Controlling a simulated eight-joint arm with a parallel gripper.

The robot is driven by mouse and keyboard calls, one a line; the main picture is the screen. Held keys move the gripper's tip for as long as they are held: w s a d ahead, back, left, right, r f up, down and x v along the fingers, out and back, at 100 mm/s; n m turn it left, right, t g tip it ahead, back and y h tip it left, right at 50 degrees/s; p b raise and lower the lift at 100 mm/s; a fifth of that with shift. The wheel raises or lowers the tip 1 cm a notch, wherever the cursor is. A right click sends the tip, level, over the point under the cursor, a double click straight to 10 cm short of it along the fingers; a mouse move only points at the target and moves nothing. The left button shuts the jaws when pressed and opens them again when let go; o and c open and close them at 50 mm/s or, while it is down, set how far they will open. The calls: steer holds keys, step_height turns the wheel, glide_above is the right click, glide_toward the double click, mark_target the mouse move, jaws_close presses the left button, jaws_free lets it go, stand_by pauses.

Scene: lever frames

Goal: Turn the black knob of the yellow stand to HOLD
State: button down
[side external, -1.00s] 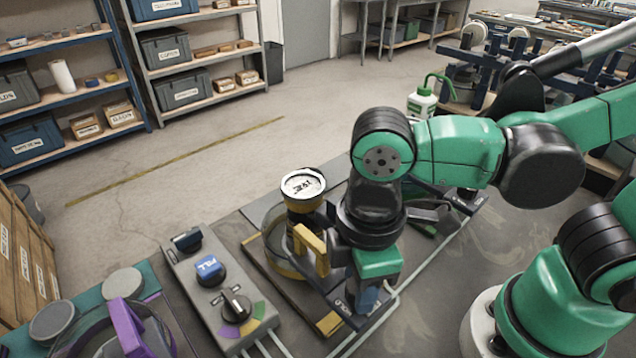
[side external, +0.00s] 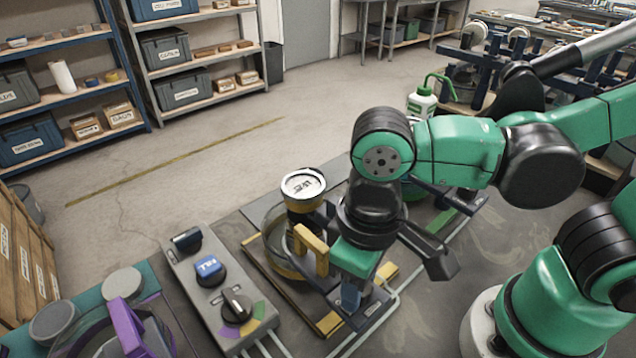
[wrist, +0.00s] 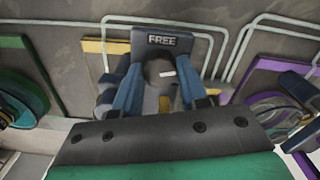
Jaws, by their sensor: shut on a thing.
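The yellow stand (side external: 312,250) is in the middle of the side external view, with a dark label plate at its front foot. My gripper (side external: 350,294) points down at its front. In the wrist view, my gripper (wrist: 160,85) has its two blue fingers closed on either side of the black knob (wrist: 158,70), touching it. A short white mark shows on the knob's top, near its right side. A plate reading FREE (wrist: 162,40) lies just beyond the knob. I cannot make out a HOLD label now. The knob is hidden in the side view.
A grey control box (side external: 222,290) with a blue FILL button and a dial stands left of the stand. A purple-handled stand (side external: 130,325) is further left. A green-spouted bottle (side external: 422,103) stands behind. Pale pipes run along the floor in front.

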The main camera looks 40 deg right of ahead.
stand_by(0.4)
steer(key=c, duration=0.7)
jaws_free()
steer(key=shift+c, duration=0.2)
steer(key=shift+r, duration=0.1)
steer(key=shift+r, duration=2.7)
